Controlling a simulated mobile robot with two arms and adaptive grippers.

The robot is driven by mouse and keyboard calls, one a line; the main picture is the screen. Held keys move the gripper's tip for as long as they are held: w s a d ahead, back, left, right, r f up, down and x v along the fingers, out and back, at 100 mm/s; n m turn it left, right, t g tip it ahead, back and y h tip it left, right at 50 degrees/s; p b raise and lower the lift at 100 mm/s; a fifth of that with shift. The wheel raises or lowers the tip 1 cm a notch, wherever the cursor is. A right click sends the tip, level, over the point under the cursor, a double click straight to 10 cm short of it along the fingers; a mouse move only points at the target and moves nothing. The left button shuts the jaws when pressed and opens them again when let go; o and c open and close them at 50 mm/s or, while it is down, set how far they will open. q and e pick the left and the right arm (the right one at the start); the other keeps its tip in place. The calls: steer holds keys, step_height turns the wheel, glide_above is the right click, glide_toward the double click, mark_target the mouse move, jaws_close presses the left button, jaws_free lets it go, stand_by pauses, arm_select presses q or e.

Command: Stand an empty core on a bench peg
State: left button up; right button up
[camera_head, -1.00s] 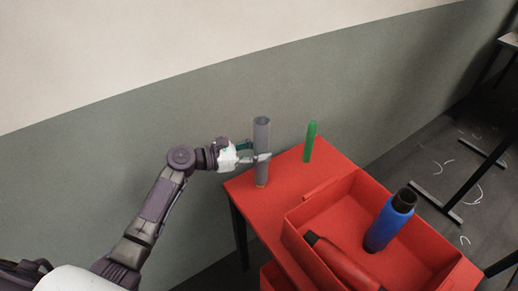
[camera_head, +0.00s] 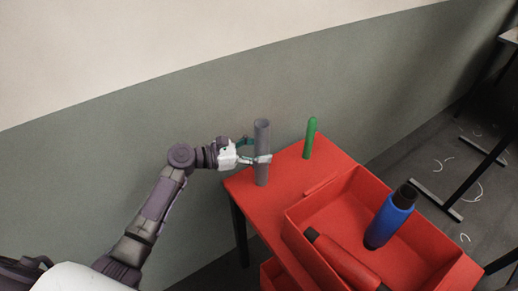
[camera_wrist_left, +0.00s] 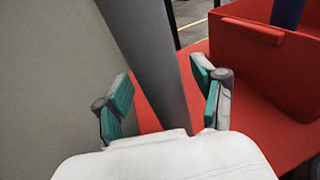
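The empty core, a grey hollow tube (camera_head: 262,170), stands upright at the far left end of the red bench (camera_head: 242,186). Its lower end meets the bench top; any peg inside it is hidden. My left gripper (camera_head: 258,158) is around the core at about mid-height. In the left wrist view the core (camera_wrist_left: 155,70) passes between the two teal finger pads, which stand apart with a gap visible beside it, so the gripper is open. A green upright peg (camera_head: 310,140) stands bare on the bench to the right. My right gripper is out of view.
A red crate (camera_head: 330,205) sits on the bench, right of the core. It holds a blue bobbin with a dark top (camera_head: 388,222) and a red one (camera_head: 340,262) lying down. The wall is close behind the bench.

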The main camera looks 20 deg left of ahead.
arm_select(q)
steer(key=v, duration=1.2)
steer(key=shift+f, duration=0.1)
stand_by(0.4)
steer(key=s+a+f+m+g+y, duration=0.1)
steer(key=s+a+f+m+y, duration=0.2)
steer(key=f, duration=1.1)
steer(key=s+f+m+g+y, duration=0.1)
steer(key=s+f+y, duration=0.25)
steer(key=f, duration=1.15)
steer(key=s+f+m+g+y, duration=0.4)
steer(key=s+f+m, duration=0.3)
steer(key=s+f, duration=0.65)
steer(key=s+d+f+m+g, duration=0.1)
steer(key=s+f+m, duration=0.3)
steer(key=s, duration=0.4)
steer(key=s+d+f+m+g+y, duration=0.1)
steer(key=s+d+f+m, duration=0.2)
steer(key=s+m, duration=0.4)
steer(key=s+d+f+m+y, duration=0.1)
steer(key=s+d+f+m, duration=0.1)
steer(key=s+f+m, duration=0.3)
steer(key=s+m, duration=0.1)
steer(key=s, duration=0.2)
steer(key=shift+s+d+f+g, duration=0.3)
steer(key=shift+f+g, duration=0.05)
steer(key=shift+g, duration=0.05)
